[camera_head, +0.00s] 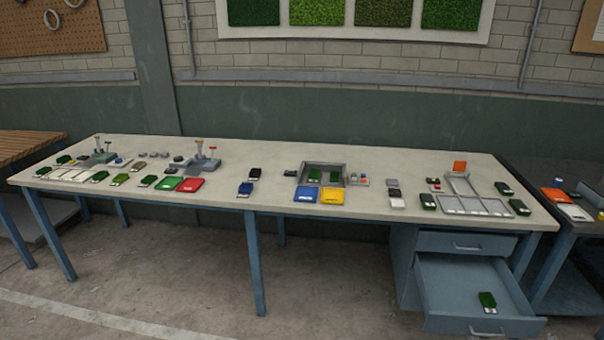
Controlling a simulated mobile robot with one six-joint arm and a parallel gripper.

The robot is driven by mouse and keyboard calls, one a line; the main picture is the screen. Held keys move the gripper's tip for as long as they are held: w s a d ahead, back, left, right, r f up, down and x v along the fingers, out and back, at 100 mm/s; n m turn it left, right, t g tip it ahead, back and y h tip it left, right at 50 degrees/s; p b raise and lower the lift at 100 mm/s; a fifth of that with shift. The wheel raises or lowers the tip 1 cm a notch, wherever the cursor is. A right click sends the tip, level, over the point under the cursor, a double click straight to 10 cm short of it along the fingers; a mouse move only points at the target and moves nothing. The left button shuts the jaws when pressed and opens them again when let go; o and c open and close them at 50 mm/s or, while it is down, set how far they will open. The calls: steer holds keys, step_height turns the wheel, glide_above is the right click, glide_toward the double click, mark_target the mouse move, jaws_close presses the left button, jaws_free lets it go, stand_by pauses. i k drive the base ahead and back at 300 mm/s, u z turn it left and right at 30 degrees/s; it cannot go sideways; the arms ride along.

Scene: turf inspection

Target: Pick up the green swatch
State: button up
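Several green swatches lie on the long pale bench (330,230). Green turf swatches sit at its left, such as one green swatch (148,181) near the red tray. Another green swatch (487,300) lies in the open drawer (450,305). I cannot tell which one is the task's swatch. My gripper is not in view.
A green tray (168,183), a red tray (191,185), a blue tray (306,195) and a yellow tray (332,196) lie along the front. The open drawer juts out at the bench's right. A dark side table (545,175) stands beyond. The floor in front is clear.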

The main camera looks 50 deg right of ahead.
mark_target(315, 174)
steer(key=z, duration=0.05)
steer(key=i, duration=1.2)
steer(key=z, duration=0.6)
